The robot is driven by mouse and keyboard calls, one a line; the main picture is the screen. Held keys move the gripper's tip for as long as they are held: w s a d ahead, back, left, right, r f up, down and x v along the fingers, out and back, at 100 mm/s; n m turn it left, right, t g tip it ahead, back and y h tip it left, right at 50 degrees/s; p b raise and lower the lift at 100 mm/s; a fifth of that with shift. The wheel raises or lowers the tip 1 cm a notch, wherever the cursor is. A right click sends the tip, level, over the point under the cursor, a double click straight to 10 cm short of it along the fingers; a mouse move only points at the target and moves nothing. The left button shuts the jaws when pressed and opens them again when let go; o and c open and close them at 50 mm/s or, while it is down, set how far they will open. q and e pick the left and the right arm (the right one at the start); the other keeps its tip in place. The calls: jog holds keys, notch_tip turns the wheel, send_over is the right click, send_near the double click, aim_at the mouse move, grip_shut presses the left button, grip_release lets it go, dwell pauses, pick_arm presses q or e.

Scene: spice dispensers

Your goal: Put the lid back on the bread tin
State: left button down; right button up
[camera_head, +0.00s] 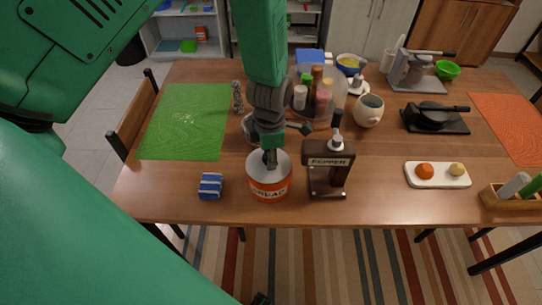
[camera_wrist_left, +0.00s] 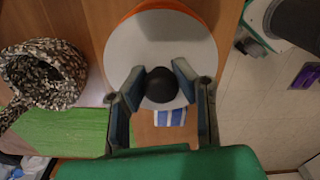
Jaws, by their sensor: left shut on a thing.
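The orange bread tin (camera_head: 269,190) with white bands and BREAD lettering stands near the table's front edge. The pale grey round lid (camera_head: 262,170) is at the tin's top; in the wrist view its flat face (camera_wrist_left: 150,40) has a black knob (camera_wrist_left: 160,86), and an orange arc of the tin shows past its far edge. I cannot tell whether the lid is fully seated. My left gripper (camera_head: 270,157) points down over the tin, its two fingers shut on the knob. My right gripper is not in view.
A brown pepper dispenser (camera_head: 328,170) stands close right of the tin. A blue-and-white striped item (camera_head: 210,186) lies to its left. A green mat (camera_head: 186,120) is further left. A jar cluster and a cream jug (camera_head: 368,112) stand behind. A white tray (camera_head: 438,184) is right.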

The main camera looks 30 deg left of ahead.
pick_arm(q)
jog(key=c, duration=1.4)
grip_release()
jog(key=shift+o, duration=0.9)
jog(key=shift+d, duration=0.15)
jog(key=shift+d+r, duration=0.15)
jog(key=shift+d, duration=0.15)
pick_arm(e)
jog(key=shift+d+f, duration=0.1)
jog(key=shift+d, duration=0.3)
pick_arm(q)
jog(key=shift+r, duration=0.2)
notch_tip(320, 180, up, 10)
jog(key=shift+a+r, duration=0.1)
jog(key=shift+r, duration=0.05)
jog(key=shift+d+r, duration=0.2)
jog(key=shift+r, duration=0.4)
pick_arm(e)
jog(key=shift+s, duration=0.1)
pick_arm(q)
jog(key=shift+a+f, duration=0.1)
jog(key=shift+a, duration=0.1)
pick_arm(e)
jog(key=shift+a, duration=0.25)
